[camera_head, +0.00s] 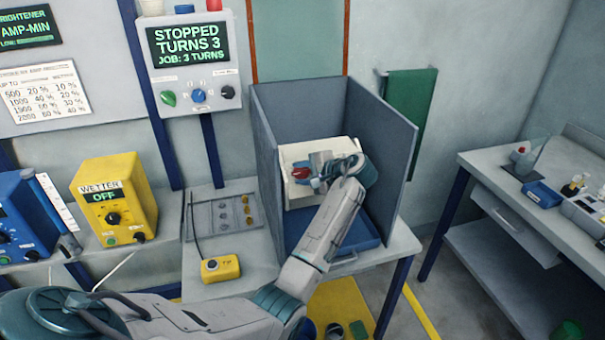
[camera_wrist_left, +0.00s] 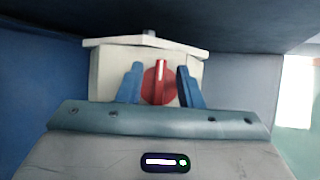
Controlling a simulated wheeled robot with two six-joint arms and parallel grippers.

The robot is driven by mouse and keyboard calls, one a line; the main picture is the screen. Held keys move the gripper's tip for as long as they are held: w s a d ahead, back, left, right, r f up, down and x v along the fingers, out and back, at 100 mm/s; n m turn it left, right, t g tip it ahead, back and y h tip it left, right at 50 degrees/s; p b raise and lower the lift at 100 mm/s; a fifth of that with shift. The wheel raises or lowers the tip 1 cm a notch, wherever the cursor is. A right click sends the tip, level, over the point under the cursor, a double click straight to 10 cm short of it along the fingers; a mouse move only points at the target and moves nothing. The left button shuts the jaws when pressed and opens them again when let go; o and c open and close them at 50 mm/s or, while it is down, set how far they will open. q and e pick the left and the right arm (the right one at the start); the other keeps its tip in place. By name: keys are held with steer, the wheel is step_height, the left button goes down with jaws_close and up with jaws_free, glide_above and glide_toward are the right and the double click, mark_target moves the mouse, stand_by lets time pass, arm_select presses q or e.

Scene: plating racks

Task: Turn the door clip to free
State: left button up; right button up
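In the head view the left gripper (camera_head: 304,173) reaches into the booth and partly hides the knob. My right gripper is out of view.
Grey booth walls (camera_head: 381,135) stand close around the arm, with a blue tray (camera_head: 345,236) below. A control panel (camera_head: 191,62) reads STOPPED, TURNS 3. A yellow wetter unit (camera_head: 117,197) reads OFF. A yellow button box (camera_head: 220,268) sits on the bench front.

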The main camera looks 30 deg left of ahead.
arm_select(q)
steer(key=shift+d, duration=0.1)
steer(key=shift+d+r, duration=0.1)
steer(key=shift+d, duration=0.2)
steer(key=b+v, duration=0.3)
steer(key=v, duration=0.7)
steer(key=shift+r, duration=0.1)
